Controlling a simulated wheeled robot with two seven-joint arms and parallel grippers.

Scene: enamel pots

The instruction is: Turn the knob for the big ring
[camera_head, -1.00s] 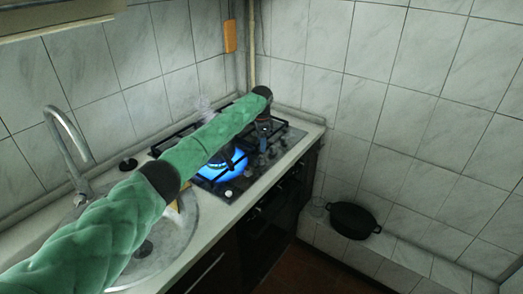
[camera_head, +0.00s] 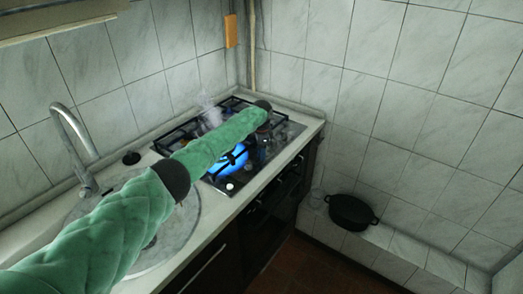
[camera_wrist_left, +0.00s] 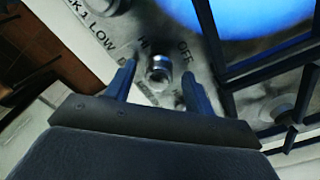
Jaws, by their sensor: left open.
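The gas hob (camera_head: 291,131) is set in the counter and a large blue flame (camera_head: 232,161) burns on its front ring, partly behind my arm. In the left wrist view the blue flame (camera_wrist_left: 240,14) glows at the top. A shiny metal knob (camera_wrist_left: 159,67) shows between the two fingers of my left gripper (camera_wrist_left: 159,72), beside printed LOW, HI and OFF marks. The fingers are open on either side of it; I cannot tell whether they touch it. In the head view the left gripper (camera_head: 263,140) points down over the hob's right side. A pale knob (camera_head: 229,187) sits at the hob's front edge.
Black pan grates (camera_wrist_left: 270,62) stand close to the right finger. A second knob (camera_wrist_left: 102,5) is at upper left of the wrist view. A sink with a tap (camera_head: 72,137) is left; a black pot (camera_head: 350,212) stands on the low tiled ledge at right.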

